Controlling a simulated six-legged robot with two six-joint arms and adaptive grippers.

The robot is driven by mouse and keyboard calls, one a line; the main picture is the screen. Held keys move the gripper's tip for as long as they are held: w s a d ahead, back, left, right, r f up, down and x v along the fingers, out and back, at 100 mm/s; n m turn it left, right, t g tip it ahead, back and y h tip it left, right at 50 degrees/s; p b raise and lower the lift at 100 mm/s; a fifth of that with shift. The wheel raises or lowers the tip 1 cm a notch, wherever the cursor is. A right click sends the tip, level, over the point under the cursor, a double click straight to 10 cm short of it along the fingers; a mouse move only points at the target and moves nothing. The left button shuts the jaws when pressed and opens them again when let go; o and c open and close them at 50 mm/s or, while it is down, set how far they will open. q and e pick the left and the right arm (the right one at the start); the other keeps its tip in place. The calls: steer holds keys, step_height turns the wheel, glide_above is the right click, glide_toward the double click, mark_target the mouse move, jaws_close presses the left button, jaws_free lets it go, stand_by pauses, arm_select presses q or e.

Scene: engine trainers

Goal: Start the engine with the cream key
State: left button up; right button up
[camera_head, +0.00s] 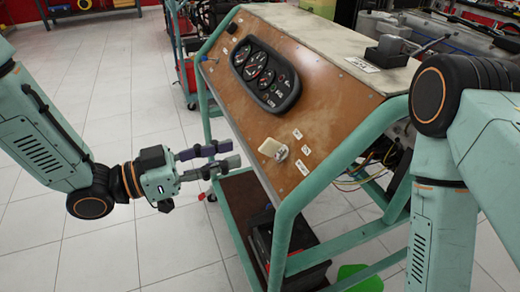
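The cream key (269,146) is at the lower part of the brown control panel (310,103). Its pale flat head shows against a round metallic ignition switch (282,153); how far it is seated in the switch cannot be told. My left gripper (236,153) is to the left of the key, in front of the panel edge and apart from the key. Its two dark fingers point right towards the panel, with a gap between them and nothing seen in it. My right arm enters at the right, but its gripper is out of the picture.
The teal trainer frame (290,208) edges the panel. A black battery-like box (285,250) sits below. Tiled floor at the left is open.

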mark_target(260, 148)
arm_select(q)
steer(key=shift+g, duration=0.3)
steer(key=x, duration=0.4)
steer(key=shift+s+d, duration=0.2)
steer(key=shift+s, duration=0.2)
steer(key=shift+w+b, duration=0.3)
steer(key=shift+b, duration=0.05)
steer(key=x, duration=0.4)
steer(key=shift+d, duration=0.35)
steer(key=shift+w+a, duration=0.15)
steer(key=shift+d, duration=0.4)
steer(key=shift+a, duration=0.3)
steer(key=c, duration=0.4)
steer(key=shift+d, duration=0.15)
jaws_close()
arm_select(e)
steer(key=shift+d+f, duration=0.55)
steer(key=shift+f, duration=0.3)
